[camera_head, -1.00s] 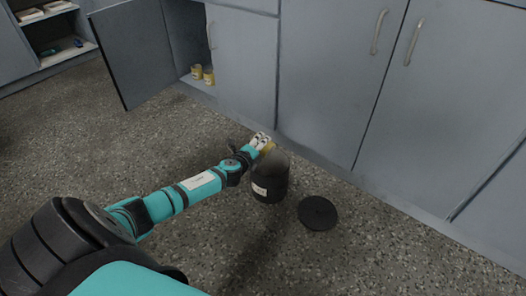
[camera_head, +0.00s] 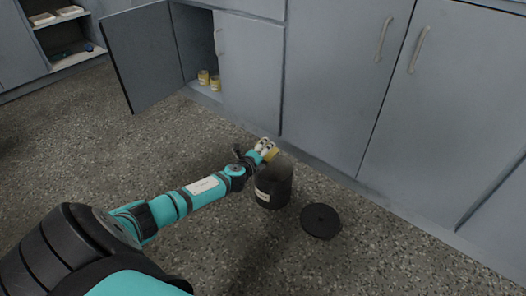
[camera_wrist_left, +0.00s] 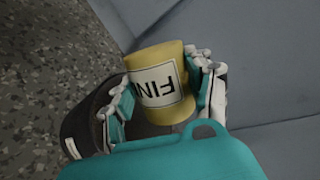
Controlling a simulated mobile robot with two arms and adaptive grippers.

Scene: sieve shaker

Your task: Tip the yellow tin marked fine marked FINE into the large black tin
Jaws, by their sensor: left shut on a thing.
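My left gripper (camera_head: 266,148) is shut on the yellow tin (camera_head: 271,155) at the rim of the large black tin (camera_head: 273,189), which stands open on the floor. In the left wrist view the yellow tin (camera_wrist_left: 155,60) sits between both fingers, its white label reading "FIN" upside down with the rest hidden. The yellow tin looks tilted over the black tin's mouth. The black tin's side (camera_wrist_left: 80,130) shows behind the left finger in that view. What is inside either tin cannot be made out. My right gripper is not in view.
A round black lid (camera_head: 320,221) lies on the floor to the right of the black tin. Two more yellow tins (camera_head: 209,79) stand in a cabinet with its door (camera_head: 140,58) open. Closed grey cabinets (camera_head: 330,80) run close behind. The speckled floor in front is clear.

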